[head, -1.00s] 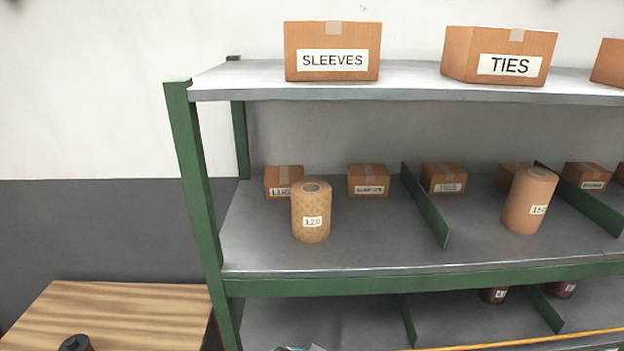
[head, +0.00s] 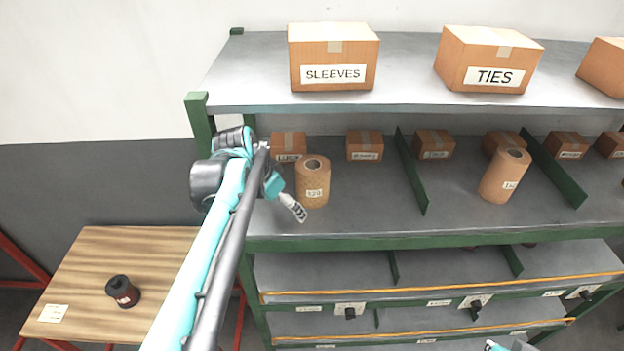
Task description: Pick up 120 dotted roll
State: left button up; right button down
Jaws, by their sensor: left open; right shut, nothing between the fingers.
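The 120 dotted roll (head: 314,190) is a tan, dotted cylinder with a hole in its top and a white label. It stands upright on the middle shelf (head: 365,205), near the left end. My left gripper (head: 296,210) is open, at the roll's lower left front side, with its fingers pointing down and to the right. I cannot tell whether the fingers touch the roll. Only the tip of my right gripper (head: 492,345) shows at the bottom edge, shut and empty, far from the roll.
A second tan roll (head: 504,174) stands further right, past a green divider (head: 411,172). Small boxes line the back of the shelf. A SLEEVES box (head: 333,58) and a TIES box (head: 488,60) sit above. A wooden table (head: 160,250) holds a dark spool (head: 122,291).

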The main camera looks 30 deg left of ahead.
aim_at(301, 187)
pick_arm(q)
jog(key=w, duration=0.4)
jog(key=w+d, duration=0.1)
jog(key=w, duration=0.1)
jog(key=shift+p, duration=0.3)
jog(key=shift+w+d, duration=0.15)
jog(key=shift+w, duration=0.35)
jog(key=w, duration=0.3)
jog(key=w+f+p, duration=0.1)
jog(key=shift+w+d, duration=0.2)
jog(key=shift+d, duration=0.2)
jog(key=shift+f, duration=0.1)
jog(key=shift+s, duration=0.2)
jog(key=c, duration=1.7)
jog(key=shift+w+r, duration=0.15)
jog(key=shift+r, duration=0.05)
